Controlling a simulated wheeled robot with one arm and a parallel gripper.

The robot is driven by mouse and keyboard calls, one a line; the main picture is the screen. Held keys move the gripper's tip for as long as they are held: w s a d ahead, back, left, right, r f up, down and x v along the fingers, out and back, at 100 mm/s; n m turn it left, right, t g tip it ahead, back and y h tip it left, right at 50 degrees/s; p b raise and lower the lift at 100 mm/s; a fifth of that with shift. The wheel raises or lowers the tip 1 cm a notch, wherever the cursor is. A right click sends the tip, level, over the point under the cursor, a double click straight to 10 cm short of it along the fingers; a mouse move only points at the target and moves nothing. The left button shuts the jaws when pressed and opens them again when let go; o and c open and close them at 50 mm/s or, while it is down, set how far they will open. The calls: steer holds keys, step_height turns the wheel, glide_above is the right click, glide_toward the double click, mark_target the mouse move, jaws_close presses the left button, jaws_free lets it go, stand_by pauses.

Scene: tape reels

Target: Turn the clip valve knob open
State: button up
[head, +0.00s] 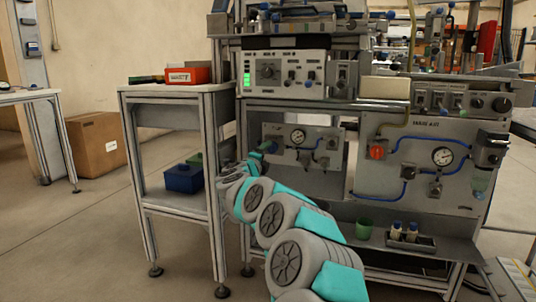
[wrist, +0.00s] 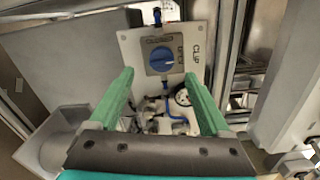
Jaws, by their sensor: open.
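The clip valve knob (wrist: 162,60) is a round blue knob with a pale pointer line, on a grey plate of the clip panel (wrist: 196,30). In the wrist view it shows upper middle, beyond and between the green fingertips of my gripper (wrist: 159,74). The fingers are spread apart and empty, and I see no contact with the knob. In the head view my gripper (head: 268,147) is at the left end of the clip panel (head: 325,159), and it hides the knob there.
The clip panel also bears a gauge (head: 298,137) and blue tubing. Right of it is a larger panel with a red knob (head: 377,152) and another gauge (head: 443,156). A side table (head: 180,90) stands close left of my arm. A green cup (head: 363,228) stands on the lower shelf.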

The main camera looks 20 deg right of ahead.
steer(key=shift+v, duration=0.85)
steer(key=shift+r, duration=0.1)
